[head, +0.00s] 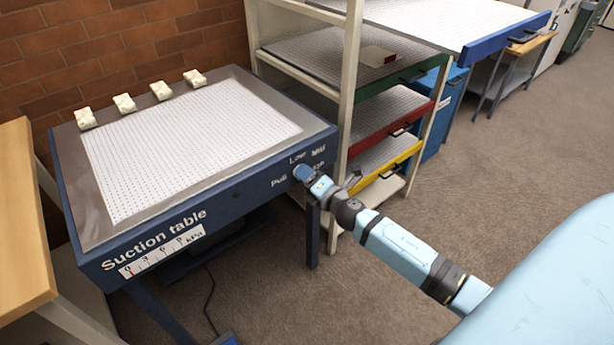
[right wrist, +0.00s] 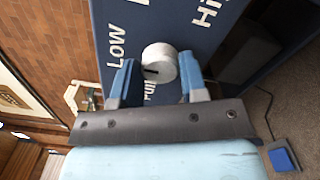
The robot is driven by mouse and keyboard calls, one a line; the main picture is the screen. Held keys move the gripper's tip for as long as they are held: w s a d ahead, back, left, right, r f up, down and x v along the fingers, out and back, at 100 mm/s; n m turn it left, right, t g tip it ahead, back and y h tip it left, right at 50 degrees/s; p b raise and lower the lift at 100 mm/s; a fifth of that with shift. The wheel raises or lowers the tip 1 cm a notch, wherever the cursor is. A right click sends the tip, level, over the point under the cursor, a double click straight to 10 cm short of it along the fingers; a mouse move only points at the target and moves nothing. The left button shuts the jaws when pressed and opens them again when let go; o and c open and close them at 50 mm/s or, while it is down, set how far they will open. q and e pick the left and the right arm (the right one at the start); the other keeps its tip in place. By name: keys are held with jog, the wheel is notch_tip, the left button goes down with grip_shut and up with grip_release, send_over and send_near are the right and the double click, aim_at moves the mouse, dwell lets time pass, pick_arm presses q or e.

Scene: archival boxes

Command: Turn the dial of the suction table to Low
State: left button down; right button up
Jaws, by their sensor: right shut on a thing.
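The suction table (head: 75,190) is dark blue with a white perforated top. Its side panel carries the words Low, Mid and Pull and a partly hidden label in the head view. The dial (right wrist: 160,60) is a pale grey round knob in the right wrist view. A short dark mark on it points to the lower left, seemingly nearer Pull than Low. My right gripper (right wrist: 157,85) is shut on the dial, one blue finger on each side. In the head view the right gripper (head: 305,174) hides the dial. My left gripper is out of view.
A pressure scale (head: 160,252) in kPa is on the table's front, with a red mark at 0. Several small cream blocks (head: 124,103) line the back edge. A shelf rack (head: 347,120) with coloured trays stands close right. A blue pedal (right wrist: 283,158) lies on the floor.

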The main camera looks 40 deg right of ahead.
dwell(0.3)
jog(key=o, duration=0.9)
jog(key=shift+a, duration=0.1)
jog(key=shift+o, duration=0.2)
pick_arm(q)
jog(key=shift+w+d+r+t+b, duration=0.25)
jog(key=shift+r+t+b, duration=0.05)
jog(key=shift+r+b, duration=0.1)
pick_arm(e)
jog(key=s+d, duration=0.1)
jog(key=s, duration=1.2)
jog(key=shift+s, duration=0.35)
jog(key=shift+d, duration=0.1)
